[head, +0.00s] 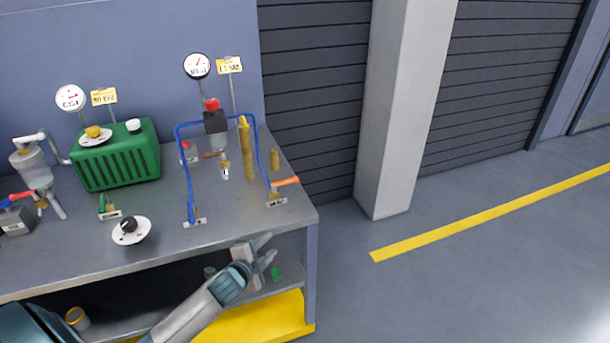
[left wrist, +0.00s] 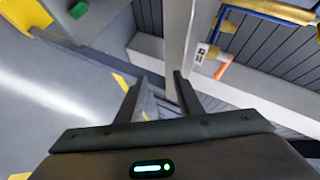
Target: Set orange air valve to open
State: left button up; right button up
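The orange air valve handle (head: 286,182) sits low on the right leg of a blue pipe loop, near the bench's right end. It sticks out to the right, roughly level, above a small labelled plate (head: 277,203). In the left wrist view the orange handle (left wrist: 222,70) shows right of the fingers, near a white label (left wrist: 201,53). My left gripper (head: 270,249) is open and empty, below and in front of the valve, by the bench's front right corner. It is apart from the handle. My right gripper is not in view.
The metal bench top (head: 160,215) carries a green tank (head: 117,157), a black knob on a white dial (head: 130,228), a brass cylinder (head: 248,150) and another valve with a red handle (head: 20,196). Floor right of the bench is clear. A green object (head: 276,273) lies on the lower shelf.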

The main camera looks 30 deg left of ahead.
aim_at(288, 183)
pick_arm(q)
jog(key=w+a+r+m+t, duration=0.1)
jog(key=w+r, duration=0.1)
jog(key=r, duration=0.1)
jog(key=w+a+r+m+t, duration=0.1)
jog(key=w+r, duration=0.1)
jog(key=r, duration=0.2)
jog(key=w+a+r+m+t, duration=0.1)
jog(key=w+r, duration=0.2)
jog(key=r, duration=0.1)
jog(key=shift+a+m+h, duration=0.2)
jog(key=shift+m+h, duration=0.1)
jog(key=shift+m, duration=0.1)
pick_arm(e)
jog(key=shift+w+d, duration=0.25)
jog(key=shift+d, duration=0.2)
pick_arm(q)
jog(key=shift+w, duration=0.15)
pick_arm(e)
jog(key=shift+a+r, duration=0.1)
